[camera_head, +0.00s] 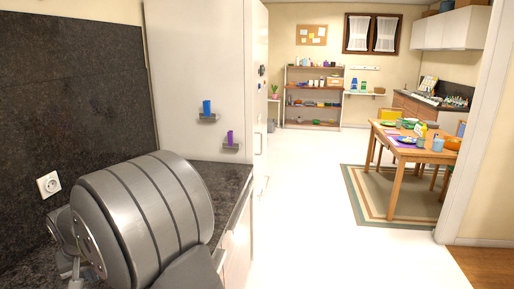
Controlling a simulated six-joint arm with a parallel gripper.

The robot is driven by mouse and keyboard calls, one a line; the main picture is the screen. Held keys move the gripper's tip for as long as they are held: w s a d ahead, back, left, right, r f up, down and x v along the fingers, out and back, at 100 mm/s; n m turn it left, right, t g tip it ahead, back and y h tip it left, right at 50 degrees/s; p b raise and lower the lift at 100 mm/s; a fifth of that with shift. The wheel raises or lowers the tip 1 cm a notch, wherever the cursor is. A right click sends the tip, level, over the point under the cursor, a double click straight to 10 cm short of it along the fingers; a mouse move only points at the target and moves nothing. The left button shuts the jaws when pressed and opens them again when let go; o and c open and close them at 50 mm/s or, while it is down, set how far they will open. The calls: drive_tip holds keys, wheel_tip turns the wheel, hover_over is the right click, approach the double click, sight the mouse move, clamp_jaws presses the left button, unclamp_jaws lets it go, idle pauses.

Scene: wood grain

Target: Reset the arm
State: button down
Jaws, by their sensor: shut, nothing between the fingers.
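My gripper is not in view, and neither are its fingertips. A large grey ribbed metal rounded body (150,215) fills the lower left, close to the camera and in front of the dark counter. I cannot tell for sure whether it is part of my arm. Smaller metal pieces (70,240) show at its left end. It hides part of the counter.
A dark counter (225,178) runs along a tall white cabinet side (205,70) with two small shelves. A wall socket (48,184) is at left. The white floor (320,225) is clear. A laid wooden table (400,160) stands on a rug (365,205) at right.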

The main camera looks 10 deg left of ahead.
drive_tip(key=s+a+n+g+y, duration=0.15)
drive_tip(key=s+a+n, duration=0.25)
drive_tip(key=s+n, duration=0.45)
drive_tip(key=shift+g, duration=0.35)
drive_tip(key=shift+s+x, duration=0.15)
drive_tip(key=shift+x, duration=1.25)
drive_tip(key=shift+s+x, duration=0.15)
drive_tip(key=shift+x, duration=1.2)
